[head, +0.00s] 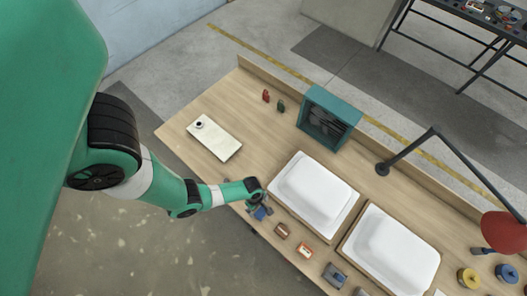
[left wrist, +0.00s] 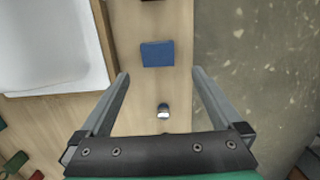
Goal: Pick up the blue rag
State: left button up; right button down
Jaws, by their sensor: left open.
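The blue rag (left wrist: 157,54) lies on the wooden bench as a small folded block in the left wrist view. It lies just beyond the fingertips of my left gripper (left wrist: 160,73), which is open and empty above the bench. In the head view my left gripper (head: 259,204) is at the bench's front edge, left of the nearer white tub shell, and the rag (head: 261,213) shows partly beside it. My right gripper is not in view.
A small grey cylinder (left wrist: 163,111) stands between the finger lines in the left wrist view. White tub shells (head: 313,190) lie right of the gripper. A teal fan box (head: 329,117) and red lamp (head: 504,231) stand farther off.

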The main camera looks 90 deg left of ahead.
aim_at(261, 212)
pick_arm(q)
jog(key=f+b, duration=0.6)
jog(key=shift+w+d+f, duration=0.2)
jog(key=shift+w, duration=0.1)
jog(key=f+b, duration=0.4)
jog(key=shift+w+f, duration=0.2)
jog(key=shift+f, duration=0.15)
jog(key=shift+f+b, duration=0.2)
jog(key=shift+b, duration=0.1)
jog(key=shift+r, duration=0.1)
jog(key=c, duration=1.3)
jog(key=shift+o, duration=0.2)
jog(key=r+p, duration=0.2)
jog(key=r, duration=0.1)
jog(key=r+p, duration=0.1)
jog(key=p, duration=0.1)
jog(key=shift+d+r, duration=0.3)
jog(key=s+d+r+p, duration=0.2)
jog(key=d+r+p, duration=0.1)
jog(key=d, duration=0.3)
jog(key=s+d+r+p, duration=0.2)
jog(key=d+r+p, duration=0.2)
jog(key=d+r, duration=0.1)
jog(key=shift+s+d+r, duration=0.2)
jog(key=shift+s+d, duration=0.2)
jog(key=shift+d, duration=0.45)
